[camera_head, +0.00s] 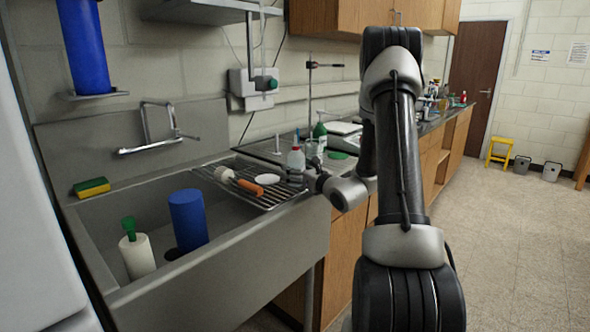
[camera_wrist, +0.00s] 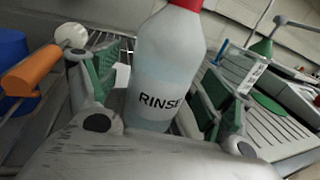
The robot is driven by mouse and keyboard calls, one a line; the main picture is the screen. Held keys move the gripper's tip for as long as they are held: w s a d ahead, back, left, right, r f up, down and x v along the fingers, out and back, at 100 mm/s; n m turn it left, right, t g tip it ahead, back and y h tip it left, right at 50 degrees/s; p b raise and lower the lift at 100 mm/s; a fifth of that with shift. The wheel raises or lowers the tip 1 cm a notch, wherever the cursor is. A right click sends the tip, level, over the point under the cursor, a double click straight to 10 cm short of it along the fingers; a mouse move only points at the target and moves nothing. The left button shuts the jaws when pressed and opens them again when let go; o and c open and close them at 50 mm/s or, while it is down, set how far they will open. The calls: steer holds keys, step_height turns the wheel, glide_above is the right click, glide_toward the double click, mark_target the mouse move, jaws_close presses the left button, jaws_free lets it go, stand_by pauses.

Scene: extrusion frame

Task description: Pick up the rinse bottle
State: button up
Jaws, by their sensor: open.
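The rinse bottle (camera_wrist: 168,55) is a pale, translucent bottle with a red cap and the label "RINSE", and it fills the middle of the wrist view. It also shows in the head view (camera_head: 296,157), upright at the right end of the drying rack. My gripper (camera_wrist: 163,78) is open, with one green-padded finger to the left of the bottle and one to the right. The bottle stands between the fingers; whether either pad touches it I cannot tell. Its base is hidden behind the gripper. In the head view my gripper (camera_head: 301,178) is small and partly hidden at the rack's right side.
The wire drying rack (camera_head: 228,186) holds an orange-handled brush (camera_head: 240,182) and a white oval thing (camera_head: 267,179). A green-topped bottle (camera_head: 320,131) stands behind the rinse bottle. The sink (camera_head: 225,262) to the left holds a blue cylinder (camera_head: 188,218) and a white bottle (camera_head: 137,255).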

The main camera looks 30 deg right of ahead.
steer(key=shift+w, duration=0.65)
steer(key=c, duration=1.3)
